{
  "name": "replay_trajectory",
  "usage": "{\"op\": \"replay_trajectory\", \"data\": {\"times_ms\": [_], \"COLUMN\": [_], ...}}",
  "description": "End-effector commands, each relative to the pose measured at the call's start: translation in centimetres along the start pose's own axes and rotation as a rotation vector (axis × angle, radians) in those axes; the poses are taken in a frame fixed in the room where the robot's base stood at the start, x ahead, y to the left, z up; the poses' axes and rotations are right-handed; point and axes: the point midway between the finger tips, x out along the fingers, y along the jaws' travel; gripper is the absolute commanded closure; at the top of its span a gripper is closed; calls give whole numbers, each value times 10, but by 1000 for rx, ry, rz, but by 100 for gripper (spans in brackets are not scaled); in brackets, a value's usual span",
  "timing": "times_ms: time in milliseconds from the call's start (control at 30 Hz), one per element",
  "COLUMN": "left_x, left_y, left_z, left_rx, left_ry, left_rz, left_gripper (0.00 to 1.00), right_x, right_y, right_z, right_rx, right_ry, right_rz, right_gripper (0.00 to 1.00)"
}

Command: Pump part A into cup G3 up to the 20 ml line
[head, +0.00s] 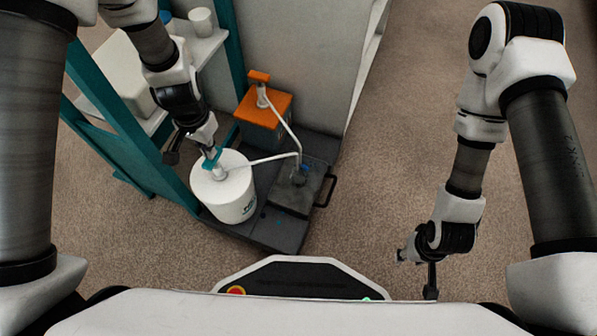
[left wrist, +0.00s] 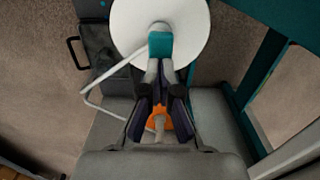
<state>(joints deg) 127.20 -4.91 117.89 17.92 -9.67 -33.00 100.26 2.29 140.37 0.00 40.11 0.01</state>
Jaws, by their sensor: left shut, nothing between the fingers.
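A white drum (head: 232,200) stands on a dark base, with a teal pump head (head: 212,158) on its lid. The pump head also shows in the left wrist view (left wrist: 160,45). My left gripper (head: 213,150) is shut and empty, its fingertips (left wrist: 160,72) right at the pump head; whether they touch it I cannot tell. A white spout tube (head: 262,160) runs from the drum's pump toward a dark plate (head: 288,197). A small blue item (head: 305,168) shows near the tube ends. No cup label is readable. My right gripper (head: 405,255) is over bare floor at the right, its fingers unclear.
A teal-framed shelf (head: 130,130) is at the left, with a white cup (head: 201,22). A black handle (head: 326,190) juts right. Carpet at right is clear.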

Motion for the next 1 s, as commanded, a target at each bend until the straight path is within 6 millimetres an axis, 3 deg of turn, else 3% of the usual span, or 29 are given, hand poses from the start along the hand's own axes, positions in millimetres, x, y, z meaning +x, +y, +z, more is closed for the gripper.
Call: {"op": "replay_trajectory", "data": {"times_ms": [600, 833, 1000], "left_x": [35, 25, 1], "left_y": [0, 0, 0], "left_z": [0, 0, 0], "left_rx": [-1, 0, 0], "left_ry": [-1, -1, -1], "left_rz": [0, 0, 0], "left_gripper": [100, 100, 100], "right_x": [25, 16, -7], "right_y": [0, 0, 0], "right_z": [0, 0, 0], "right_rx": [0, 0, 0], "right_ry": [0, 0, 0], "right_rz": [0, 0, 0], "right_gripper": [60, 60, 60]}}
